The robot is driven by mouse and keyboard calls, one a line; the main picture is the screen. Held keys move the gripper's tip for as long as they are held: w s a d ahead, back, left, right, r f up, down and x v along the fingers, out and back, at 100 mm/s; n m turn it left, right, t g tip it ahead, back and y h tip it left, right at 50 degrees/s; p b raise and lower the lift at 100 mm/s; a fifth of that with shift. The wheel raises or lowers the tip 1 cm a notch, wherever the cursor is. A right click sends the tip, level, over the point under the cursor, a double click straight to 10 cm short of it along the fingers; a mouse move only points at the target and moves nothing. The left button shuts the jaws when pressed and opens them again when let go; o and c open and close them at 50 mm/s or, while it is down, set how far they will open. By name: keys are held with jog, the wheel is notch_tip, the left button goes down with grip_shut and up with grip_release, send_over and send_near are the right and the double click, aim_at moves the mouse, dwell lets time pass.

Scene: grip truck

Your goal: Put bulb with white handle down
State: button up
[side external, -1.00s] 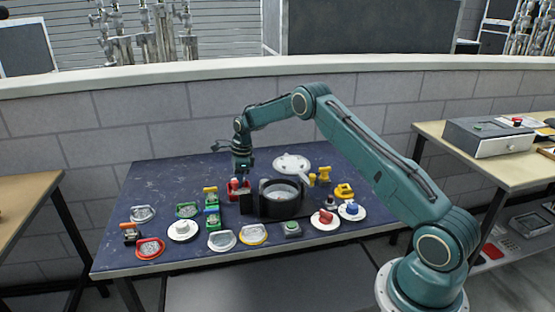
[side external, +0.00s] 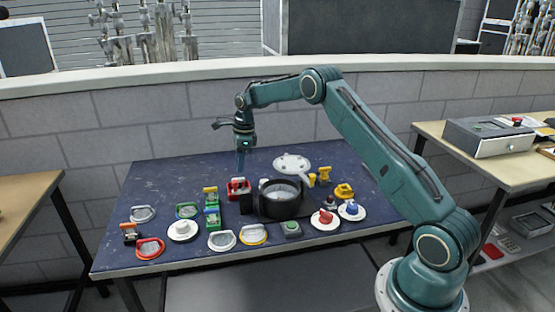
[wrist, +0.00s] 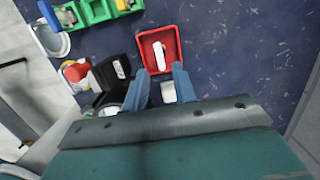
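A black ring-shaped holder (side external: 282,211) stands right of the red box, and a white round lid (side external: 292,162) lies behind it. Green blocks (side external: 211,217), round frames and knobs on white discs (side external: 183,238) crowd the front. The table's back left is clear.

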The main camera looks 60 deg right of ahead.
aim_at(243, 178)
jog(key=r, duration=0.4)
jog(key=shift+s+d+r, duration=0.25)
jog(key=shift+s+r, duration=0.05)
jog(key=shift+r, duration=0.1)
jog(key=s+a+r+n+t, duration=0.1)
jog(key=s+a+r+n, duration=0.65)
jog(key=r, duration=0.25)
jog(key=s+a+r+n+t, duration=0.1)
jog(key=s+a+r+n, duration=0.55)
jog(key=s+r, duration=0.25)
jog(key=s+a+f+n+t, duration=0.1)
jog(key=s+a+n, duration=0.2)
jog(key=s, duration=0.9)
jog(key=s+a+f+n+t+h, duration=0.1)
jog(key=s+a+n, duration=0.2)
jog(key=s+n, duration=0.7)
jog(key=shift+s+a+f, duration=0.2)
jog(key=shift+s+f, duration=0.15)
jog(key=shift+s, duration=0.9)
